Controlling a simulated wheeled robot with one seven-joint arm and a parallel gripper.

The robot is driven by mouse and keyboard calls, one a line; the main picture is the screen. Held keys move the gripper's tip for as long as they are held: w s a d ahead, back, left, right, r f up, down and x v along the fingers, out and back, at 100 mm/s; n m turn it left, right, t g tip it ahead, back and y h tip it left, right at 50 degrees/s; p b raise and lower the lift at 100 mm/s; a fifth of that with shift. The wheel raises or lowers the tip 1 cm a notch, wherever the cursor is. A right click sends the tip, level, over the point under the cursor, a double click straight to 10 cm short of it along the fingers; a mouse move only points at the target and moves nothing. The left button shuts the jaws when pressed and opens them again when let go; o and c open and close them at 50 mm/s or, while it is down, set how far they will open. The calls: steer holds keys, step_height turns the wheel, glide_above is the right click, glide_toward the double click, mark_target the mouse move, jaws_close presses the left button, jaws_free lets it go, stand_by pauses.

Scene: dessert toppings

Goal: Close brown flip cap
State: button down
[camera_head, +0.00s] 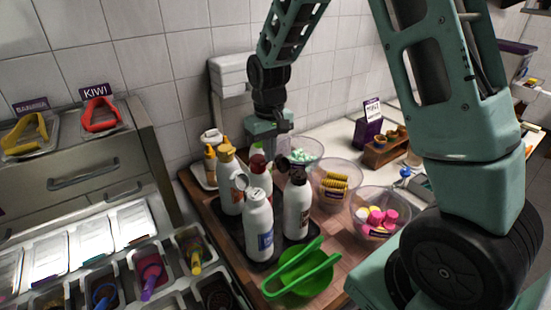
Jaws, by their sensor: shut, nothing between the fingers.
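The bottle with the brown flip cap (298,178) is white (297,212) and stands upright on a dark tray on the counter. Its dark round lid (283,163) appears to stick up and to the left of the cap, so the cap looks open. My gripper (284,148) comes down from above, just behind and above this lid. Its fingers are small and partly hidden, and they look shut and empty. I cannot tell whether they touch the lid.
A white-capped bottle (259,228), a yellow-capped bottle (230,185) and a red-capped bottle (258,165) crowd close by on the left. Clear bowls (335,205) stand to the right. Green tongs and a green bowl (308,284) lie in front.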

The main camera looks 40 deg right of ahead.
steer(key=shift+s+d+r, duration=0.1)
step_height(320, 180, up, 8)
steer(key=p, duration=0.6)
steer(key=shift+s+d+r+p, duration=0.15)
steer(key=shift+s+d+p, duration=0.05)
steer(key=shift+s+p, duration=0.15)
stand_by(0.5)
